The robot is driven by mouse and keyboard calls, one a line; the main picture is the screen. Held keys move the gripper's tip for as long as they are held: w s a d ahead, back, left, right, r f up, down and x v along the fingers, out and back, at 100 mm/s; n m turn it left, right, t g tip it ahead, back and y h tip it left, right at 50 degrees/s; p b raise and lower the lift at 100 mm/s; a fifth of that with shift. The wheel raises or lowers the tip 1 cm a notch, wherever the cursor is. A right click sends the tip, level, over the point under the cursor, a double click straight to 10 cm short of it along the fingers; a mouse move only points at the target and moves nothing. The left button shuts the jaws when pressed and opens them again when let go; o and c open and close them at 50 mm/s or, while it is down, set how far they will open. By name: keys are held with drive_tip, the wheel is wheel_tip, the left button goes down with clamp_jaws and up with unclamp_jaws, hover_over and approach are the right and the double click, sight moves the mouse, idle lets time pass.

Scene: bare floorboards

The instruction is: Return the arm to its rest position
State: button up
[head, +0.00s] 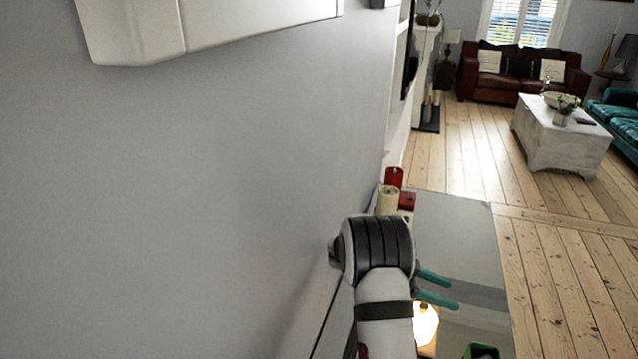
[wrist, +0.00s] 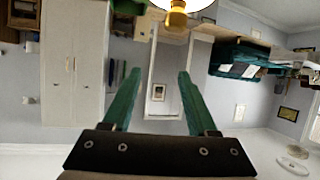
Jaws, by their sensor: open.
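My arm reaches over a grey tabletop (head: 455,225) beside the wall. My gripper (head: 454,295) has two teal fingers, spread apart with nothing between them, pointing right over the tabletop. In the wrist view, my gripper (wrist: 159,73) is also open and empty. That view looks upside down, with the room beyond the fingers. No rest position is marked in either view.
A lit lamp (head: 426,322) stands close below my gripper; its yellow base (wrist: 176,18) shows at the wrist view's top. A cream cylinder (head: 387,200) and red items (head: 394,178) stand behind my arm. A green container (head: 481,351) is at the bottom. Open floor lies right.

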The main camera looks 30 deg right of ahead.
drive_tip(key=s+a+r+n+t+y, duration=0.2)
drive_tip(key=s+a+n+y, duration=0.2)
drive_tip(key=a, duration=0.8)
drive_tip(key=s+a+r+n+t+y, duration=0.2)
drive_tip(key=s+a+n, duration=0.5)
drive_tip(key=a, duration=0.6)
drive_tip(key=s+a+r+n+t+y, duration=0.2)
drive_tip(key=s+a+n+y, duration=0.4)
drive_tip(key=a, duration=0.6)
drive_tip(key=shift+s+a+r+n+t+y, duration=0.2)
drive_tip(key=shift+a+r+n+t+y, duration=0.25)
drive_tip(key=shift+r+n, duration=0.25)
drive_tip(key=shift+d, duration=0.1)
